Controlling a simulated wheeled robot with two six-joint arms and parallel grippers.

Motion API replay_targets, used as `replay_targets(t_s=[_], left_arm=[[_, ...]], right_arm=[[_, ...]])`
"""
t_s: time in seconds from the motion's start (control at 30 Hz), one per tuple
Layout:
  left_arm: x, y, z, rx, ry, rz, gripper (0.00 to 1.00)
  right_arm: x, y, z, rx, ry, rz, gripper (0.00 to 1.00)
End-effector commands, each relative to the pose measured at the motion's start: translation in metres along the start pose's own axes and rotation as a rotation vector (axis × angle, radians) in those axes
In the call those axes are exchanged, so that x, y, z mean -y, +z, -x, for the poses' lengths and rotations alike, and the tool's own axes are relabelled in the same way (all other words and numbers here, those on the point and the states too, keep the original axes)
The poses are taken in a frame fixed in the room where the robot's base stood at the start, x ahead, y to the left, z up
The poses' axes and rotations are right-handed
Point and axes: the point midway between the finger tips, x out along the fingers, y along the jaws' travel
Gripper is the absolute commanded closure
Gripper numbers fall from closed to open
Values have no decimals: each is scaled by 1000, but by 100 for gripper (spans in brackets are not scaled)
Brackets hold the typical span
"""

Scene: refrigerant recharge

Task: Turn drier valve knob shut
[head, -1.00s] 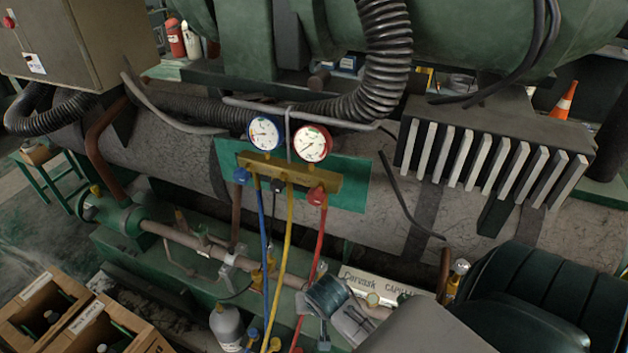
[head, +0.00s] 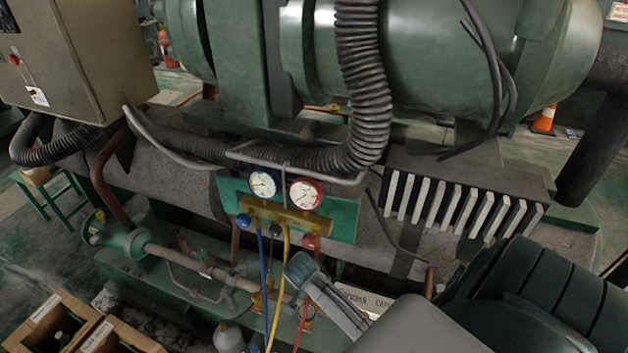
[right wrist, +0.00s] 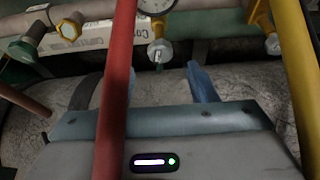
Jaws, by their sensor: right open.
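My right gripper (head: 302,270) is in front of the lower pipe, just below the gauge manifold; its fingertips are hidden in the head view. In the right wrist view its two fingers (right wrist: 147,75) are apart with nothing gripped. Beyond the gap between them is a brass valve with a pale grey-green knob (right wrist: 159,52), below a round dial. Other brass valves show at the left (right wrist: 72,26) and right (right wrist: 272,42). I cannot tell for certain which is the drier valve. My left gripper is out of view.
A red hose (right wrist: 115,95) crosses close in front of the wrist camera, over the gripper body. A yellow hose (right wrist: 295,70) runs at its right. The gauge manifold (head: 285,212) hangs above on a green panel. Wooden crates (head: 50,318) stand at lower left.

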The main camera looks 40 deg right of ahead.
Motion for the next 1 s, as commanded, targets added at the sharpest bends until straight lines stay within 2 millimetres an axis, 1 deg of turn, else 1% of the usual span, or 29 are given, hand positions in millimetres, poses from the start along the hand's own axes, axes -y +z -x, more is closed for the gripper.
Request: replay_targets(t_s=[0.1, 0.2, 0.3, 0.43, 0.7, 0.93, 1.0], left_arm=[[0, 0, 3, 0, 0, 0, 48], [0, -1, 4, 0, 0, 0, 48], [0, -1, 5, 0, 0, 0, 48], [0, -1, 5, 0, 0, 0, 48], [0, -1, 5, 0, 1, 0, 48], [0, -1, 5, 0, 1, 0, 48], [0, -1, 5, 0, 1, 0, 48]], right_arm=[[0, 0, -21, 1, 2, 0, 48], [0, 0, -34, 1, 1, 1, 48], [0, 0, -44, 1, 0, 1, 48], [0, 0, -50, 1, -1, 1, 48], [0, 0, -51, 0, -2, 1, 48], [0, 0, -51, 1, -2, 1, 93], [0, 0, -51, 1, -1, 1, 93]])
